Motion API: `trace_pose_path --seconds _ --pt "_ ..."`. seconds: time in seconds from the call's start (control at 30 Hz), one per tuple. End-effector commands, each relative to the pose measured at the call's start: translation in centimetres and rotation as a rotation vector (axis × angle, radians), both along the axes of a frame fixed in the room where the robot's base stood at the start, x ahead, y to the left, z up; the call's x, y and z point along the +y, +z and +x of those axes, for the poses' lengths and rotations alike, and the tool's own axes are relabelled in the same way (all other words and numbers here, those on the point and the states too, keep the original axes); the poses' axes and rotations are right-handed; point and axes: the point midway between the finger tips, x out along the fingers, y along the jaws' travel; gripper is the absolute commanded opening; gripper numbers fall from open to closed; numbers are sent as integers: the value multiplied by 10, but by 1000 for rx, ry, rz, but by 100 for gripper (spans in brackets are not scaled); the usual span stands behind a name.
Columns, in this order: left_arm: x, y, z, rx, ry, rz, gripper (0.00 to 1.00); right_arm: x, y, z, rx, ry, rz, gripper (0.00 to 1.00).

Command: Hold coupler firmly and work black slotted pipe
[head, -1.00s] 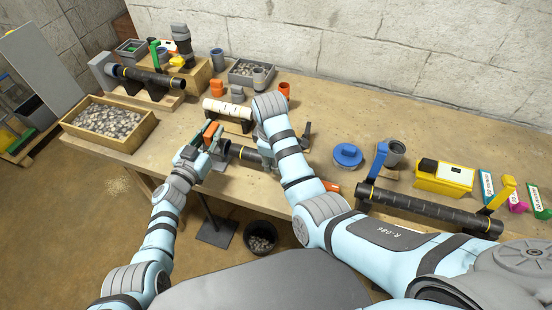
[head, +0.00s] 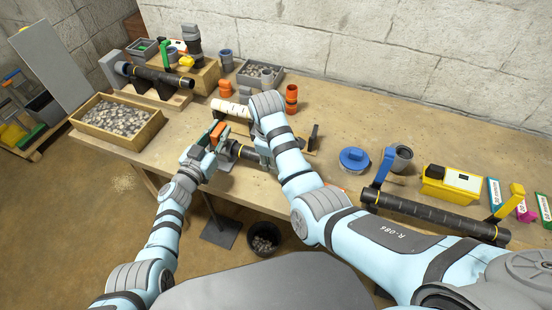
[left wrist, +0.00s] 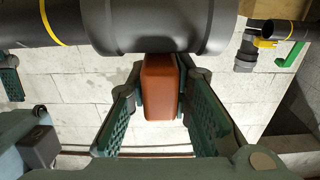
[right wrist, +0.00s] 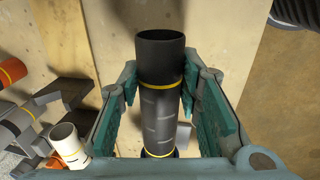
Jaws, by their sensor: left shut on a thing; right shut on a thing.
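The coupler (left wrist: 155,28) is a dark grey sleeve across the top of the left wrist view. A black pipe with a yellow band (left wrist: 25,22) lies to its left there. My left gripper (left wrist: 161,92) is shut on an orange-brown block (left wrist: 160,88) just below the coupler; it also shows in the head view (head: 213,137). The black slotted pipe (right wrist: 158,110), with yellow bands, stands between the fingers of my right gripper (right wrist: 160,88), which is shut on it. In the head view my right arm partly hides this pipe (head: 247,152). How deep the pipe sits in the coupler is hidden.
A white pipe (head: 231,107) on a stand and orange fittings (head: 291,98) are behind my grippers. A gravel box (head: 116,120) is left on the bench.

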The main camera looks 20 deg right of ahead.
Motion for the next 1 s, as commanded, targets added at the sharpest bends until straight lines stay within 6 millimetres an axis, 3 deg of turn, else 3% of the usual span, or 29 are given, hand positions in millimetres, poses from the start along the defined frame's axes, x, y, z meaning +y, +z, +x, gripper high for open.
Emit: trace_pose_path --seconds 1.0 --pt "-2 0 -1 1 -4 -3 0 9 1 6 -8 -1 7 7"
